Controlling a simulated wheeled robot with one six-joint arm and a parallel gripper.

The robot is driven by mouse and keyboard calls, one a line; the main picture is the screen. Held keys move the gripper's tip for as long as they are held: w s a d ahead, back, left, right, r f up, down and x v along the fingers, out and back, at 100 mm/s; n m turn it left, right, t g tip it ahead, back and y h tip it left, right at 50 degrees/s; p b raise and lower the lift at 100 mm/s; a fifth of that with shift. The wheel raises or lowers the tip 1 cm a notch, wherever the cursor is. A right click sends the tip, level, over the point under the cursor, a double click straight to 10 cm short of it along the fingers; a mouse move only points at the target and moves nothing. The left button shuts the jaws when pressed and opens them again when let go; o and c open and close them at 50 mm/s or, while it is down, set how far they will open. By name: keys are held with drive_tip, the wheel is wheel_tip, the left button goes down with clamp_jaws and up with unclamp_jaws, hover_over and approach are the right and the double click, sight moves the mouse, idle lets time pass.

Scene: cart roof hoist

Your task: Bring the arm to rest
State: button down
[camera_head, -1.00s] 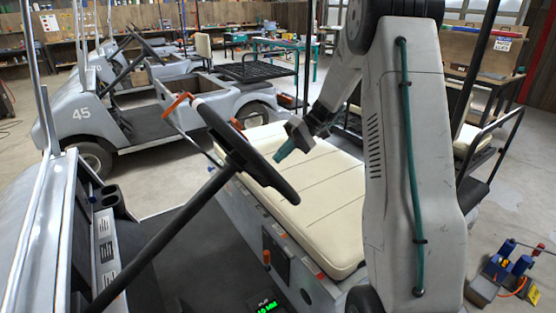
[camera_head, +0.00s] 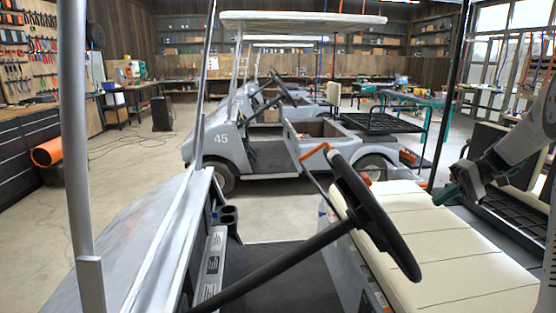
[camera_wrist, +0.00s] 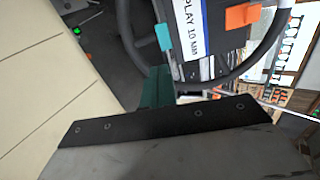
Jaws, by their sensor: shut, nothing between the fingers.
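My gripper (camera_head: 447,194), with teal fingers, is at the right of the head view, above the far right part of the cream cart seat (camera_head: 425,230). My grey arm reaches in from the right edge. In the wrist view the teal fingers (camera_wrist: 157,88) are together with nothing held. The seat (camera_wrist: 45,85) fills the left of the wrist view, and the black steering wheel (camera_wrist: 262,55) lies beyond the fingers. Most of my arm is cut off in the head view.
The near cart's steering wheel (camera_head: 375,215) and grey posts (camera_head: 75,150) stand close in front. Another cart numbered 45 (camera_head: 225,150) stands beyond a strip of bare floor (camera_head: 275,212). In the wrist view, a white label (camera_wrist: 190,30) and an orange piece (camera_wrist: 242,16) are near the wheel.

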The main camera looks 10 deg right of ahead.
drive_tip(key=s+a+r+h, duration=0.2)
drive_tip(key=s+a+h, duration=0.3)
drive_tip(key=s+a, duration=0.7)
drive_tip(key=s+a+r+t+h, duration=0.1)
drive_tip(key=s+a+h, duration=0.5)
drive_tip(key=s+a, duration=0.6)
drive_tip(key=shift+s+a+r+n, duration=0.15)
drive_tip(key=shift+s+r+n, duration=0.25)
drive_tip(key=shift+s, duration=3.65)
drive_tip(key=shift+r, duration=0.1)
